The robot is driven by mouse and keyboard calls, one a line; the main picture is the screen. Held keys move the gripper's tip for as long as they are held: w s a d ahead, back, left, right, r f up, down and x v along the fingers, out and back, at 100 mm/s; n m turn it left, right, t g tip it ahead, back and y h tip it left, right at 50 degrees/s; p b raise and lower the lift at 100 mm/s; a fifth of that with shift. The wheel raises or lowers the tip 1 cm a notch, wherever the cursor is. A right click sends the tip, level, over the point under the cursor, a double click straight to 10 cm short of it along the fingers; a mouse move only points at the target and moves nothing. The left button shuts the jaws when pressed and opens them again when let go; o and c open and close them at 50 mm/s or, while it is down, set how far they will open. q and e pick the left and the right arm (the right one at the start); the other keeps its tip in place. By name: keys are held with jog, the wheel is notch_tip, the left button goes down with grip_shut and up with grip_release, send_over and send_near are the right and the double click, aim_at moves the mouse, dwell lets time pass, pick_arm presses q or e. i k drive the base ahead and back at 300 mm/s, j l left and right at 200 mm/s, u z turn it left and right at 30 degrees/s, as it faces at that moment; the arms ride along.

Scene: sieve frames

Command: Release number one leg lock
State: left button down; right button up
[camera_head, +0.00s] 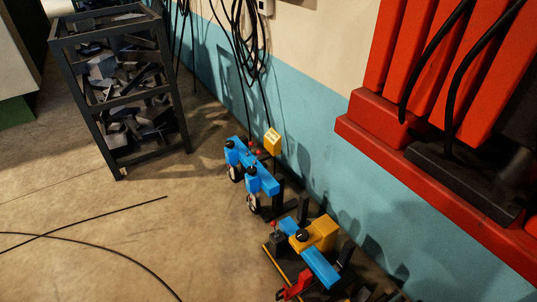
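No leg lock marked with a number one can be made out. Two blue units (262,182) with black knobs and pale round wheels or dials stand on the floor by the wall. A small yellow block (272,142) with markings too small to read shows at their back. Nearer stands another blue unit (318,268) with a yellow block (321,233), a black knob (302,235) and a red part (295,287) low at the front. Whether any of these is a leg lock I cannot tell. Neither of my grippers is in view.
A dark open rack (117,95) full of grey scraps stands at the upper left. A large red machine (420,150) fills the right side. Black cables (240,40) hang down the blue and cream wall, and another cable (110,250) lies on the floor. The floor at lower left is otherwise clear.

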aim_at(258, 152)
jog(key=i+j+z, duration=0.1)
jog(key=z, duration=0.3)
jog(key=i+j+z, duration=0.1)
jog(key=z, duration=0.25)
jog(key=j+z, duration=0.15)
jog(key=z, duration=0.25)
jog(key=i+j+z, duration=0.2)
jog(key=j, duration=0.4)
jog(key=j+z, duration=0.25)
jog(key=j, duration=0.35)
jog(key=i+j+z, duration=0.2)
jog(key=j, duration=1.2)
